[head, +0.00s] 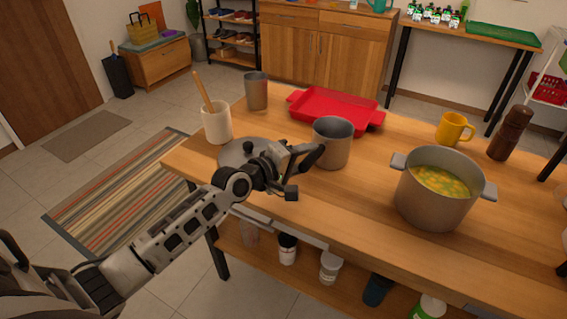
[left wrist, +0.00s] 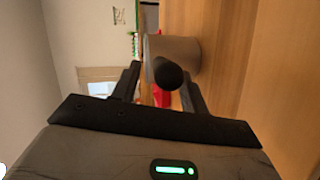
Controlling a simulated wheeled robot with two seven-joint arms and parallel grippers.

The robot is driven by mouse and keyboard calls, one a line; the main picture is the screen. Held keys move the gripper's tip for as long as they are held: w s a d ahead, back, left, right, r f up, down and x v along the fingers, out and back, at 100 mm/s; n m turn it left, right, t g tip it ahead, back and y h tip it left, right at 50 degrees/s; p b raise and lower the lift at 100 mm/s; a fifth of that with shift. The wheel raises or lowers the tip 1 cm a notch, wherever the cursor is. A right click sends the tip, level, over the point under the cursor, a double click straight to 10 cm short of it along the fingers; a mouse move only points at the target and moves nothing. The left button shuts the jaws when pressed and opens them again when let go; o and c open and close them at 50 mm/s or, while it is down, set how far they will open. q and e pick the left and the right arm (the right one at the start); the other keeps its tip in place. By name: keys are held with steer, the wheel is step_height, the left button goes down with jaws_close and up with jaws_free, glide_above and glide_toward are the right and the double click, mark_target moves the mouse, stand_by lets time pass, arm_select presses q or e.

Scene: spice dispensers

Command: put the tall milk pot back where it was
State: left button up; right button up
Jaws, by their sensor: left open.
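The tall milk pot (head: 334,144) is a grey, upright, open-topped pot on the wooden table, in front of the red baking dish. My left gripper (head: 303,173) is open just to the left of the pot, at its near side. In the left wrist view the pot's grey body (left wrist: 184,53) lies ahead, and its dark handle (left wrist: 170,73) points toward me between the two open fingers (left wrist: 161,88). Whether a finger touches the handle I cannot tell. The handle is mostly hidden by the gripper in the head view. My right gripper is not in view.
A grey round lid (head: 232,156) lies behind my left gripper. Around stand a utensil crock (head: 216,124), a grey cup (head: 256,92), the red dish (head: 313,105), a large soup pot (head: 435,206), a yellow mug (head: 453,130) and a pepper mill (head: 510,134). Table is clear between both pots.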

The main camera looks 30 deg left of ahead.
arm_select(q)
steer(key=v, duration=1)
steer(key=s+d+f+m+g+y, duration=0.1)
steer(key=s+d+f+m+g, duration=0.1)
steer(key=s+d+f+m, duration=0.3)
steer(key=s+d+f+m+g+y, duration=0.1)
steer(key=s+d+f+m+g, duration=0.1)
steer(key=s+d+f+m, duration=0.3)
steer(key=s+f+m, duration=0.4)
steer(key=s+f, duration=0.2)
steer(key=s, duration=0.1)
steer(key=shift+s+d+f+y, duration=0.25)
steer(key=shift+s+f+y, duration=0.05)
steer(key=shift+f+y, duration=0.1)
